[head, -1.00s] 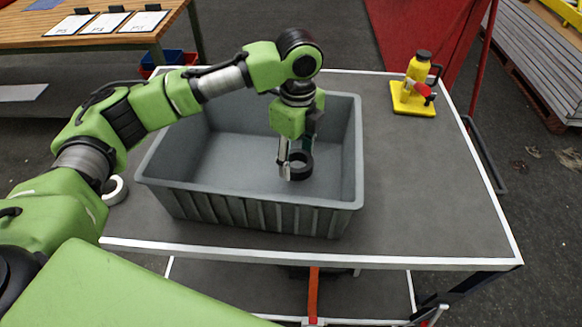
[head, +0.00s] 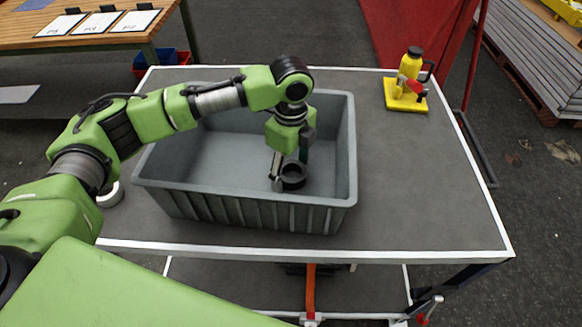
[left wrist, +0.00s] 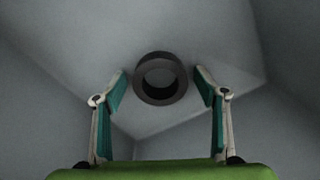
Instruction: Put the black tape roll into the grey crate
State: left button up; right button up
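The black tape roll (head: 294,185) is inside the grey crate (head: 255,212), low near the crate floor towards its right side. My left gripper (head: 287,172) reaches down into the crate at the roll. In the left wrist view the roll (left wrist: 160,57) shows between the fingertips of my left gripper (left wrist: 161,72), with a gap on each side. The fingers are spread and do not touch it. I cannot tell for sure whether the roll lies flat on the floor. My right gripper is not in view.
The crate stands on a grey table (head: 420,190) with white edges. A yellow bottle on a yellow base (head: 407,98) stands at the back right. A white roll (head: 117,197) is left of the crate, partly behind my arm. The table's right side is clear.

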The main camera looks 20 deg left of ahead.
aim_at(291, 175)
pick_arm(q)
jog(key=shift+r, duration=0.3)
notch_tip(291, 175, up, 12)
jog(key=b, duration=0.2)
jog(key=shift+f+b, duration=0.15)
jog(key=shift+b, duration=0.2)
